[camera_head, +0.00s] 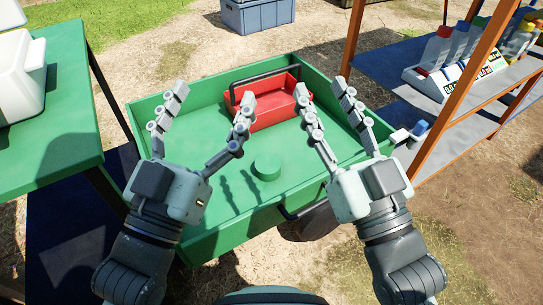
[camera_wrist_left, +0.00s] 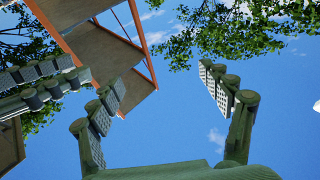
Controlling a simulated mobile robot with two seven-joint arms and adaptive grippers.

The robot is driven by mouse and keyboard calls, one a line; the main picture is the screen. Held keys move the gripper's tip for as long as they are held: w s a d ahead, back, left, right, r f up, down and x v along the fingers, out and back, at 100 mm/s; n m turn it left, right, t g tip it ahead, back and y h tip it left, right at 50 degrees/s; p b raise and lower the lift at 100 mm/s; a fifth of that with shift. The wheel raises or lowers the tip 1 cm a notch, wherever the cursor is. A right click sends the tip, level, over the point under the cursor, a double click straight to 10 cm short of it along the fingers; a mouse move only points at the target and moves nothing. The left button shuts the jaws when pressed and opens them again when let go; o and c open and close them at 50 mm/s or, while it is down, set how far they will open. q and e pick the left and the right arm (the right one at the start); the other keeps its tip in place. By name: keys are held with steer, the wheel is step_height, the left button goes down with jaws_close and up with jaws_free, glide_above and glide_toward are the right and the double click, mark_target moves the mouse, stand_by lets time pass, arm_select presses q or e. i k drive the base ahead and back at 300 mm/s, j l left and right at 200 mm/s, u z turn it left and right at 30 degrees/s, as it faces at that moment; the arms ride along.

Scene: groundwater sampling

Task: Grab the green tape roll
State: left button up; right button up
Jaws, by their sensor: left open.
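The green tape roll (camera_head: 267,168) lies flat on the floor of the green tray (camera_head: 226,213), between my two grippers and a little nearer than the red box. My left gripper (camera_head: 206,106) is open and empty above the left part of the tray, up and left of the roll. It also shows in the left wrist view (camera_wrist_left: 163,88), with its fingers spread against the sky. My right gripper (camera_head: 326,97) is open and empty above the right part of the tray. The roll is not in the left wrist view.
A red box (camera_head: 272,112) with a dark handle sits at the tray's back. A green table (camera_head: 60,110) with a white container (camera_head: 22,82) stands left. A shelf (camera_head: 400,62) with an orange post and a bottle rack (camera_head: 450,78) stands right. A blue-grey crate (camera_head: 258,16) is behind.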

mark_target(267, 167)
steer(key=i+l+u, duration=0.2)
steer(key=l+u, duration=0.15)
steer(key=l, duration=0.25)
steer(key=i+l+u, duration=0.15)
steer(key=l+u, duration=0.15)
steer(key=l, duration=0.35)
steer(key=l+u, duration=0.35)
steer(key=l, duration=0.3)
steer(key=i, duration=0.05)
